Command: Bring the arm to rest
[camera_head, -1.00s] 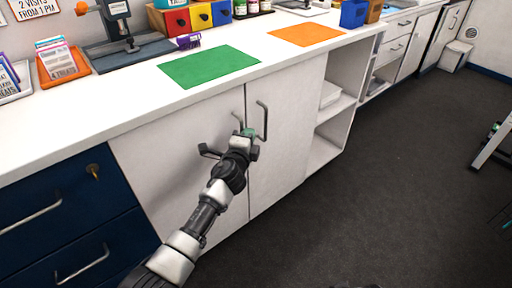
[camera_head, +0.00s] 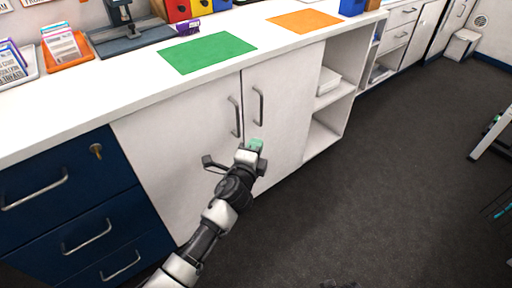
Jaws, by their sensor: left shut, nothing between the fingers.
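My left arm comes in from the bottom of the head view. Its gripper (camera_head: 256,146) is shut and empty, with a small green part showing at its tip. It appears in front of the white cabinet doors, just below the two grey door handles, the left one (camera_head: 235,117) and the right one (camera_head: 258,105). I cannot tell the exact gap between the gripper and the doors. Both doors look closed. My right gripper is not in view.
A white counter (camera_head: 130,92) carries a green mat (camera_head: 206,52), an orange mat (camera_head: 304,21) and an orange tray (camera_head: 69,58) of leaflets. Navy drawers (camera_head: 55,215) stand at the left. Open shelves (camera_head: 322,138) are right of the doors.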

